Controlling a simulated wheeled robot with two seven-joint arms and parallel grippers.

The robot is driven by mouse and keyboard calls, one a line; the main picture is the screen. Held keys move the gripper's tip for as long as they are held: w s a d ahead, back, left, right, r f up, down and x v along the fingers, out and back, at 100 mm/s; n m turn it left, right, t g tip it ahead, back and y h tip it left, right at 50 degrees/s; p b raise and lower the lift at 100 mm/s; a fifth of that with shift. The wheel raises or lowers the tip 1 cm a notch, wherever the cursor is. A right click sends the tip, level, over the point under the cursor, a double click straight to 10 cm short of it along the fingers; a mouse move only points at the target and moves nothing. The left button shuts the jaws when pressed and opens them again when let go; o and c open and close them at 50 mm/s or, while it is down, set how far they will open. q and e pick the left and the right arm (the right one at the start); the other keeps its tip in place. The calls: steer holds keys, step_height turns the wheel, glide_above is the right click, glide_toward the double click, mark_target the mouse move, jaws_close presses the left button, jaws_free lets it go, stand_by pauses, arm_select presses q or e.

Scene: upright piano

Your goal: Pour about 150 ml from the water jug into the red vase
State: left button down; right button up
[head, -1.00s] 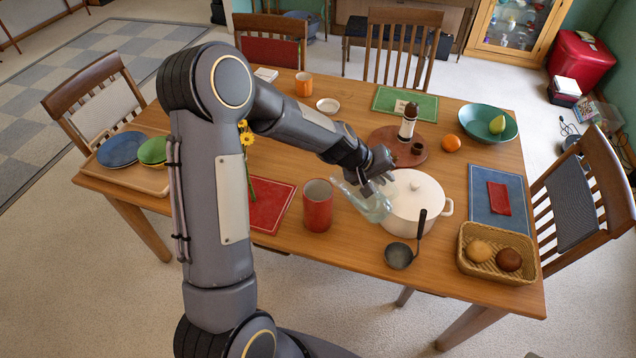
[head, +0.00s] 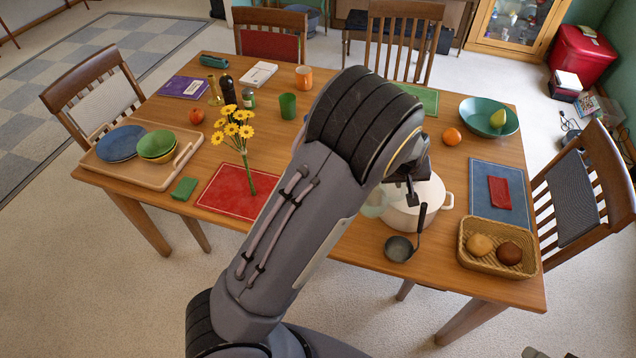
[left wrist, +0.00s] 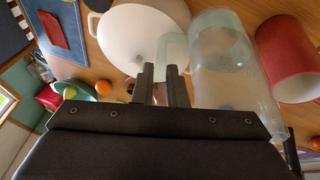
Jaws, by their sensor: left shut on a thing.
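The clear glass water jug (left wrist: 228,75) fills the upper middle of the left wrist view. My left gripper (left wrist: 164,78) is shut on its handle (left wrist: 172,48). In the head view my left arm covers most of the jug; only a pale glassy patch (head: 372,207) shows beside the white pot. The left gripper shows there only in part (head: 408,186). The red vase (left wrist: 292,55) stands beside the jug in the wrist view, with a gap I cannot judge. The arm hides it in the head view. The water level and the jug's tilt are unclear.
A white lidded pot (head: 405,217) stands close to the jug, with a ladle (head: 400,246) before it. A bread basket (head: 465,250) is at the right front. Yellow flowers (head: 238,128) rise over a red placemat (head: 225,196) left of my arm.

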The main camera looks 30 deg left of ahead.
arm_select(q)
steer(key=shift+w+d+f+y, duration=0.1)
steer(key=shift+d+f+y, duration=0.2)
steer(key=shift+f, duration=0.35)
steer(key=shift+w+d+f+y, duration=0.15)
steer(key=shift+f+y, duration=0.3)
steer(key=shift+f, duration=0.25)
steer(key=shift+s+d+f+y, duration=0.1)
steer(key=shift+d+f+y, duration=0.2)
steer(key=shift+f, duration=0.35)
steer(key=shift+r, duration=0.1)
